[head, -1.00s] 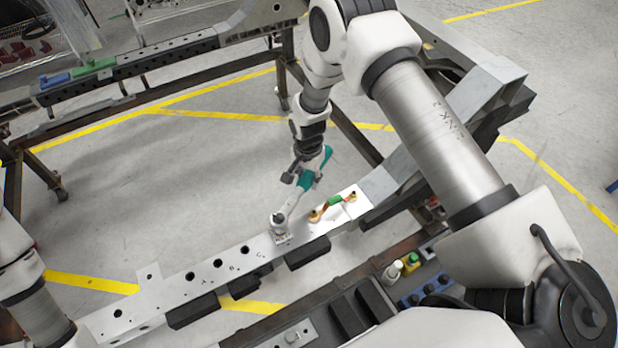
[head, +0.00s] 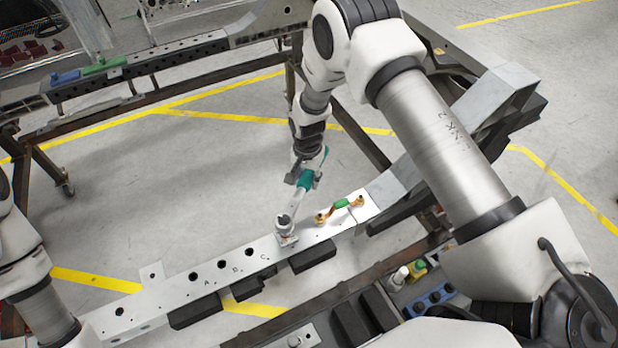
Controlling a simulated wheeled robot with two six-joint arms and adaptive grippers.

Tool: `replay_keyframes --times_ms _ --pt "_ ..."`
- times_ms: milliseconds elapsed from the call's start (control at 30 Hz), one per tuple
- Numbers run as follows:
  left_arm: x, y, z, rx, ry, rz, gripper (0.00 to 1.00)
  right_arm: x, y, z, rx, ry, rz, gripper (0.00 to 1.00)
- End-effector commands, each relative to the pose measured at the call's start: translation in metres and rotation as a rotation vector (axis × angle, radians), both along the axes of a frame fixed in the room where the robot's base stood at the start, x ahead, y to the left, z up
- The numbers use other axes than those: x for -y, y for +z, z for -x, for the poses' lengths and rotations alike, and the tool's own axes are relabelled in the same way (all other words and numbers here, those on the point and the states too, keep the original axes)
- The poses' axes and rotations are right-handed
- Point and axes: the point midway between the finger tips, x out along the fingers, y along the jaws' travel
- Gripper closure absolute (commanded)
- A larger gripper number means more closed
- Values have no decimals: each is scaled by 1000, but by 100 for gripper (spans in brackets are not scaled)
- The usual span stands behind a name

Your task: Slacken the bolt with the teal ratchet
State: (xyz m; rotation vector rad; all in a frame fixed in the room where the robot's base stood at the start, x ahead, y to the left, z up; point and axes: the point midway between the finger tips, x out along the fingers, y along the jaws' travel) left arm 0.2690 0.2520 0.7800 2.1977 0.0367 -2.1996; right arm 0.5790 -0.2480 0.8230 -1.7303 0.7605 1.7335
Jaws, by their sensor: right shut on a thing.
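The teal ratchet (head: 306,181) has a teal handle and a pale head end. My right gripper (head: 304,176) is shut on its handle. The ratchet slants down to the left, and its head (head: 286,226) sits over a small plate on the silver chassis rail (head: 185,294), to the right of the hole marked C. The bolt is hidden under the ratchet head, so I cannot tell how it is seated. My left arm shows at the left edge, but its gripper is outside the view.
Black blocks (head: 313,255) line the rail's near side. Small bottles (head: 400,276) and a blue holder (head: 428,302) stand at lower right. Open floor lies beyond the rail.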

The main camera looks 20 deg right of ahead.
Motion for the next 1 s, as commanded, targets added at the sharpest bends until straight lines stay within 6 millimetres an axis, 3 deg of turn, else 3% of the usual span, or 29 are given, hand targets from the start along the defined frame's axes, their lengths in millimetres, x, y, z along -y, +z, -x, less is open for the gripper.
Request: replay_keyframes --times_ms 1000 --pt "0 -9 0 0 0 0 60 -16 -3 -12 -7 140 -1 100"
